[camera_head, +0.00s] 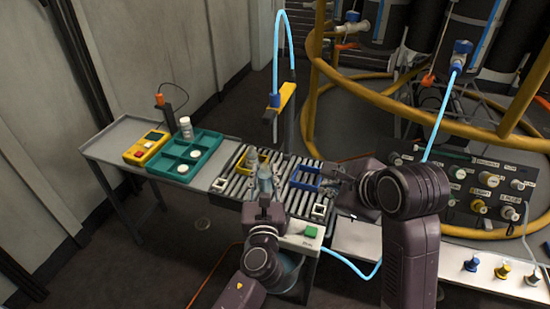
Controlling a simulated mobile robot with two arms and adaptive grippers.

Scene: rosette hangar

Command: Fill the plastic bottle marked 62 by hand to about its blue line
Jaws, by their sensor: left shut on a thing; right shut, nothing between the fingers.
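The bottle is upright at the yellow frame, partly hidden by the gripper. No number or blue line can be read on it. My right gripper (347,188) is shut and empty, to the right of the blue frame. A yellow filling arm (287,98) with a blue hose (278,45) stands behind the conveyor, above and to the right of the bottle.
The conveyor (225,184) holds a yellow frame (239,160) and a blue frame (304,178). On the left table are a teal tray (205,150), a white bottle (186,127) and a yellow device (146,147). A green button (310,232) is in front. A valve panel (470,180) stands right.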

